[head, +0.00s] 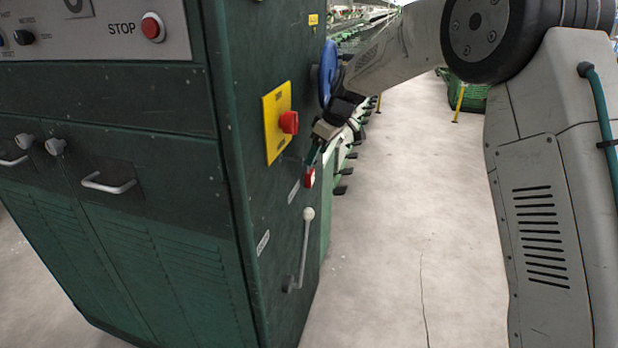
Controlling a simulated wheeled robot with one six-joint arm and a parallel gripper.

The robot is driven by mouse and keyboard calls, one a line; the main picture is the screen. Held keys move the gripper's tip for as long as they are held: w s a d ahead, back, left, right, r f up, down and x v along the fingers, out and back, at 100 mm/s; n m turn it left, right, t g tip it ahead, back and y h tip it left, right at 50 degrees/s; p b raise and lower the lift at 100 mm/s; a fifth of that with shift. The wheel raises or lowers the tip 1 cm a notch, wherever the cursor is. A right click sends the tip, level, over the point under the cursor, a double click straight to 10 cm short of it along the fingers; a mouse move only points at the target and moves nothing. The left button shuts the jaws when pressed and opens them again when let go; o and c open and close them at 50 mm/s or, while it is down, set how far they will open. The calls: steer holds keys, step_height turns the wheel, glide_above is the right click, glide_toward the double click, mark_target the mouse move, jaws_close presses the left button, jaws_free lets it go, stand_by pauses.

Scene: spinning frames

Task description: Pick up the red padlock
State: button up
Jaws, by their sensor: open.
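The red padlock (309,179) is a small red body beside the narrow side face of the green machine cabinet (240,60). It shows below a yellow plate (272,148) with a red knob (289,122). My gripper (314,160) reaches in from the upper right, with its fingers directly above the padlock. The gripper is open. The fingers overlap the padlock's top in the picture, so I cannot tell whether they touch it. The padlock's shackle and what it hangs on are hidden or too small to make out.
A lever with a white ball end (308,214) sticks out below the padlock. A red STOP button (152,27) and a drawer handle (108,184) are on the cabinet's front. The pale floor (385,240) to the right is clear.

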steer(key=x, duration=0.5)
steer(key=shift+s, duration=0.2)
steer(key=shift+r, duration=0.1)
steer(key=c, duration=1.1)
steer(key=shift+c, duration=0.2)
steer(key=shift+r, duration=0.65)
steer(key=s+d, duration=0.4)
steer(key=d, duration=0.3)
steer(key=s+d, duration=0.4)
steer(key=d, duration=0.4)
steer(key=shift+s+d, duration=0.35)
steer(key=shift+s, duration=0.05)
steer(key=shift+r, duration=0.3)
steer(key=shift+r, duration=0.6)
